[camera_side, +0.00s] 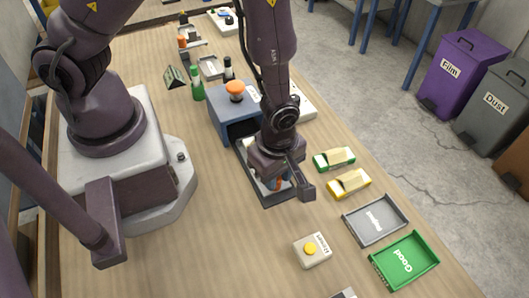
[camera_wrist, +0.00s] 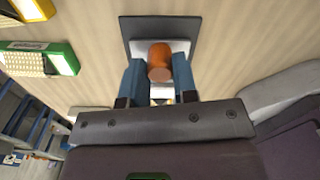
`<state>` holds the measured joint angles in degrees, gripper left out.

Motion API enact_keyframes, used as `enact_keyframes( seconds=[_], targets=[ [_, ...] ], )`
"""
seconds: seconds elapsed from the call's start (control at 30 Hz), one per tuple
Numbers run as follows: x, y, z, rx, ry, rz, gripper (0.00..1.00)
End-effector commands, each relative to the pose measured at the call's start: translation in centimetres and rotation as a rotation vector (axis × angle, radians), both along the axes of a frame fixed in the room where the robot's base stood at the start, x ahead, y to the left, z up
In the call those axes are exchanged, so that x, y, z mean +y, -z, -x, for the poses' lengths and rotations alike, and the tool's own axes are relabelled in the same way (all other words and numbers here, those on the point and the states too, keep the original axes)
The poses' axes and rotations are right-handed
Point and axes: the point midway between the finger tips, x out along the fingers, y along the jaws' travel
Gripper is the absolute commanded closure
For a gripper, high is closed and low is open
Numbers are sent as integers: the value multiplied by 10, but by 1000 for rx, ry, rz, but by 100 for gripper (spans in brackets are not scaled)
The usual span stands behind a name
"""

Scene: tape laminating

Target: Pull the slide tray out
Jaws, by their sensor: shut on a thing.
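The slide tray (camera_side: 266,203) is a dark grey, shallow tray sticking out of the front of a blue-grey machine (camera_side: 219,113). In the wrist view, part of the dark tray (camera_wrist: 140,28) shows beyond my fingers. My gripper (camera_side: 276,183) is low over the tray's outer end, shut on an orange knob (camera_side: 279,184). The wrist view shows the orange knob (camera_wrist: 160,58) between the two blue fingers of my gripper (camera_wrist: 159,78). My wrist hides much of the tray and part of the machine's opening.
Green (camera_side: 334,159) and yellow (camera_side: 349,183) holders lie right of the tray. A grey Reject tray (camera_side: 376,222), a green Good tray (camera_side: 405,262) and a yellow-button box (camera_side: 312,251) are nearer the front. Bottles (camera_side: 198,88) stand behind. Bare table lies in front of the tray.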

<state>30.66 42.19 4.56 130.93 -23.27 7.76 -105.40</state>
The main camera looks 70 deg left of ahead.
Motion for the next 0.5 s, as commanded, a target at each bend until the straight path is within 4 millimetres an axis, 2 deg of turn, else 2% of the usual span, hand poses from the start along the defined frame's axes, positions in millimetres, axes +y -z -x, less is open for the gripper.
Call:
enact_keyframes(
  seconds=[0.03,0.13,0.5],
  targets=[
    [-9,0,-2,-7,5,2,100],
    [-18,0,-2,-8,3,3,100],
    [-25,-1,-1,-8,3,8,100]
  ],
)
